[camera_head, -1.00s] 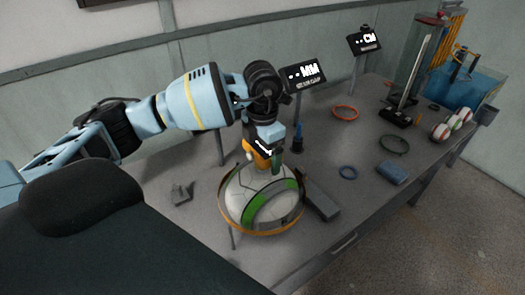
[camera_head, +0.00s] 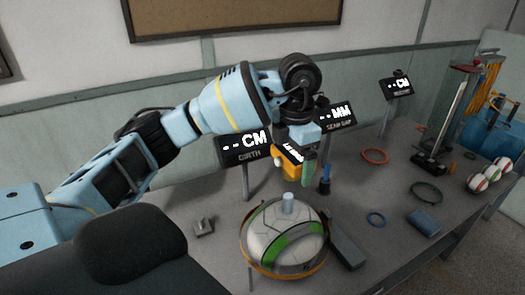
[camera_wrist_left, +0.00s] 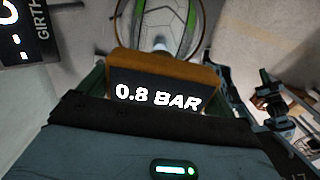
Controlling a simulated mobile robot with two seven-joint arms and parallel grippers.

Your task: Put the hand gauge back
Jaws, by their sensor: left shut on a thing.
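The hand gauge (camera_head: 289,165) is an orange and dark block with a lit face. My left gripper (camera_head: 300,170) is shut on it and holds it above and behind the ball. In the left wrist view the gauge (camera_wrist_left: 155,95) reads "0.8 BAR" between the fingers. The white and green ball (camera_head: 268,235) sits on the table inside an orange band (camera_head: 246,262), with a pale blue peg (camera_head: 288,203) standing up from its top. The gauge is apart from the ball. My right gripper is not in view.
A "GIRTH" display (camera_head: 245,147) and a "SEAM GAP" display (camera_head: 336,116) stand behind the gauge. A small dark blue upright tool (camera_head: 325,181) is close to its right. A grey block (camera_head: 347,246), rings and a blue box (camera_head: 424,222) lie on the table (camera_head: 390,190).

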